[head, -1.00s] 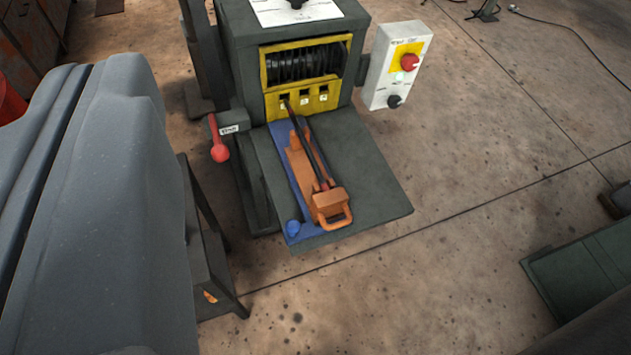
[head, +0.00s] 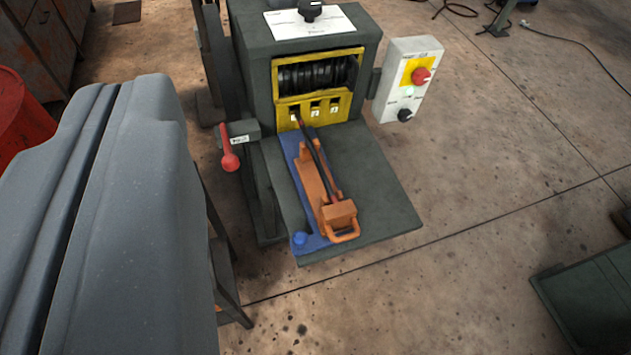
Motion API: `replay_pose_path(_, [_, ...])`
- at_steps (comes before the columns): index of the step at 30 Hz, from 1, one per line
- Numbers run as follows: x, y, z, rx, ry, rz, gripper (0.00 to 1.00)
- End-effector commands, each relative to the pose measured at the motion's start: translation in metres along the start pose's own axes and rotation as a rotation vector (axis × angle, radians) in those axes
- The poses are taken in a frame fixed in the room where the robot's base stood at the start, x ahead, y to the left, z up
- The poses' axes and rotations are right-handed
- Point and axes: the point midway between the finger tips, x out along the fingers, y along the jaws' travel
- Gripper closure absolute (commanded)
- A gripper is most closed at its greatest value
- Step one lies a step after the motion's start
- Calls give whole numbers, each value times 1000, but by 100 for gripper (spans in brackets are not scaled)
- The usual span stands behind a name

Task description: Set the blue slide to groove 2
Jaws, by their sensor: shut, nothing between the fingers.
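The blue slide (head: 313,241) is a flat blue plate with a round blue knob (head: 300,239) at its near end. It lies along the left side of the dark grey shelf (head: 380,190) of the machine. An orange holder (head: 340,215) with a loop handle sits on the slide. A dark rod (head: 316,158) runs from it up to the left window of the yellow frame (head: 345,103). The frame has three small numbered windows, their numbers hard to read; the dark grooved drum (head: 315,75) shows above them. My gripper is not in view.
A red-knobbed lever (head: 230,160) stands left of the shelf. A control box (head: 408,80) with a red button is at right. My large grey part fills the left side. The shelf right of the slide is bare. A green box (head: 590,290) is at lower right.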

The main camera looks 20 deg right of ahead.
Motion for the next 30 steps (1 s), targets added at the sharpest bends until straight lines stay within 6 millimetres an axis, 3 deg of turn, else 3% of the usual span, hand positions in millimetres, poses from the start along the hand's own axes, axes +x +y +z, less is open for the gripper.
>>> replay_pose_path(5, [0,0,0,0,0,0,97])
replay_pose_path(10, [9,0,2,-8,-24,-6,50])
replay_pose_path(17, [67,3,27,-54,-185,-39,48])
replay_pose_path(23, [121,11,61,-103,-354,-72,48])
replay_pose_path(30, [179,25,114,-155,-563,-107,48])
